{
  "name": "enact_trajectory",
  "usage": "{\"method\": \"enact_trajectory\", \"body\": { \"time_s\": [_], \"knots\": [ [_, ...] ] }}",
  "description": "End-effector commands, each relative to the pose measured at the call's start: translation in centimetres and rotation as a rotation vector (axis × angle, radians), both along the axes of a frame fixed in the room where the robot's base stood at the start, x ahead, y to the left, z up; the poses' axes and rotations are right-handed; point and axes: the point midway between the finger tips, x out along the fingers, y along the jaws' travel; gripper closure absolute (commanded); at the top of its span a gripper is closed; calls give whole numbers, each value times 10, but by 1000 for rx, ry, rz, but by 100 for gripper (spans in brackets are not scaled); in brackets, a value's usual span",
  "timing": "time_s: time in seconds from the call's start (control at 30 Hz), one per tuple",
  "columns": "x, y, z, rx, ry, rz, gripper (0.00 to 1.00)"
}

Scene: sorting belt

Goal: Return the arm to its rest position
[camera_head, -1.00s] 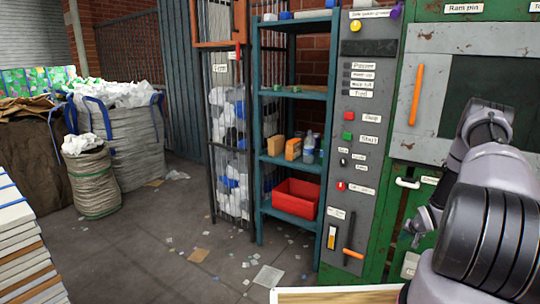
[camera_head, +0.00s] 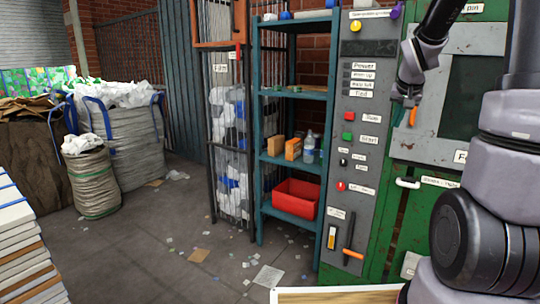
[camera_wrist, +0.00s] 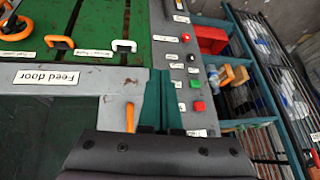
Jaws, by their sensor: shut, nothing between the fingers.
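My arm (camera_head: 478,165) is raised on the right of the head view. Its forearm reaches over the top and its wrist hangs down in front of the green machine. My gripper (camera_head: 405,99) points downward between the grey control panel and the machine's feed door. It is shut and empty. In the wrist view its two teal fingers (camera_wrist: 160,102) lie close together. The orange door handle (camera_head: 413,115) shows just below and behind the fingertips; I cannot tell the exact gap. The handle also shows beside the fingers in the wrist view (camera_wrist: 130,117).
The control panel (camera_head: 360,128) with buttons and levers stands left of my gripper. A teal shelf (camera_head: 292,94) holds a red bin (camera_head: 295,198) and bottles. Filled sacks (camera_head: 120,135) stand at the left. The floor (camera_head: 190,225) between has scattered scraps.

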Motion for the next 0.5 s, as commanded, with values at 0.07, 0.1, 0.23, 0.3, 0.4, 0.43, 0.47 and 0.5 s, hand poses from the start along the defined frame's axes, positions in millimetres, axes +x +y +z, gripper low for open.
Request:
{"method": "enact_trajectory", "body": {
  "time_s": [0.07,0.1,0.23,0.3,0.4,0.43,0.47,0.5],
  "knots": [
    [-30,23,29,13,-15,15,100],
    [-45,33,39,23,-17,21,100],
    [-97,65,68,61,-29,49,100],
    [-126,82,79,87,-34,69,100],
    [-168,103,89,128,-43,102,100],
    [-179,109,92,138,-45,114,100],
    [-191,115,93,151,-47,123,100],
    [-204,121,95,168,-49,137,100]
  ]
}}
